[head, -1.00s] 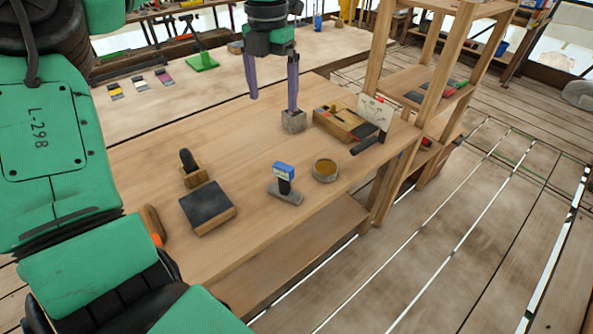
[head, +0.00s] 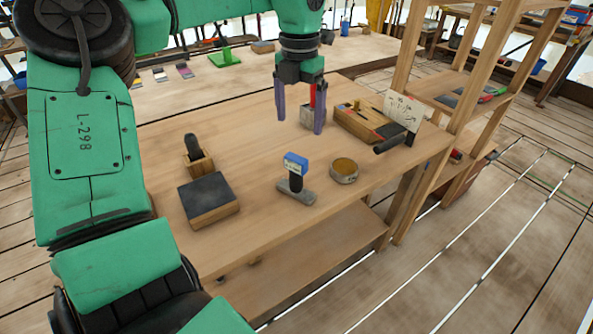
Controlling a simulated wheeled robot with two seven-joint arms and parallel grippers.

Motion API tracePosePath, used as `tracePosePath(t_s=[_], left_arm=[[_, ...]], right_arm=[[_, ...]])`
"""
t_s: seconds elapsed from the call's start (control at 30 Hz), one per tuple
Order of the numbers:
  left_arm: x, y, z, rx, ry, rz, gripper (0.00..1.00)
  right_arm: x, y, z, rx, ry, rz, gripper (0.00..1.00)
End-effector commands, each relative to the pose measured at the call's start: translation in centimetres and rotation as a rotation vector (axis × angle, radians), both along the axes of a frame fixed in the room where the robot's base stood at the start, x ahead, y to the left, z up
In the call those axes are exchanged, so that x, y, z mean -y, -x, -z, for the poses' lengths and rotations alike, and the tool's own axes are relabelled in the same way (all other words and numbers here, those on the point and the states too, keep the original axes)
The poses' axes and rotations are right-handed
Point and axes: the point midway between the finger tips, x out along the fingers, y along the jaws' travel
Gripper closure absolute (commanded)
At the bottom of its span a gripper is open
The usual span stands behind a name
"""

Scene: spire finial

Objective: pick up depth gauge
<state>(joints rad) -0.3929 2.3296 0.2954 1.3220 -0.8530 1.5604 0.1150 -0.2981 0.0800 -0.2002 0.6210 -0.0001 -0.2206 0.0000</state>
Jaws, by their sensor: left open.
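What I take to be the depth gauge (head: 296,183) stands upright on the workbench (head: 255,215) near its front edge, with a blue head, dark stem and flat grey base. My left gripper (head: 300,125) hangs fingers down from the top, its two purple fingers apart with nothing held between them. It is above and beyond the gauge, apart from it. Its fingers partly cover a grey block holder (head: 306,117) with a red item. My right gripper is not in view.
A round tin (head: 344,171) stands just right of the gauge. A black-topped wooden block (head: 209,200) and a wooden holder with a dark handle (head: 196,156) are to the left. A wooden box (head: 362,120) and a white card (head: 404,111) are at the back right, by a shelf post.

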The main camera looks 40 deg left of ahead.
Motion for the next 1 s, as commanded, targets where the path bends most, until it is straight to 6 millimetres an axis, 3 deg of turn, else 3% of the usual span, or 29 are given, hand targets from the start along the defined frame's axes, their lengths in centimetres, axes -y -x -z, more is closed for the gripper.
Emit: tracePosePath(t_s=[0.2,0.6,0.83,0.87,1.0], left_arm=[[0.0,0.1,5.4,-0.006,0.004,0.000,0.00],[-0.6,0.2,11.8,-0.004,0.001,0.000,0.00],[-0.6,0.1,12.5,0.000,0.001,0.000,0.00],[-0.6,0.1,12.5,0.000,0.001,0.000,0.04],[-0.6,0.1,12.5,0.000,0.001,0.000,0.57]], right_arm=[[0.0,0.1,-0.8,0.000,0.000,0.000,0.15],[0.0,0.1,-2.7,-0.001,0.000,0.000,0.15],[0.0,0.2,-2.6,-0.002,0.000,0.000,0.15],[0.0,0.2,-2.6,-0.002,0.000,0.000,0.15],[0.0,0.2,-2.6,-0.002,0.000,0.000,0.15]])
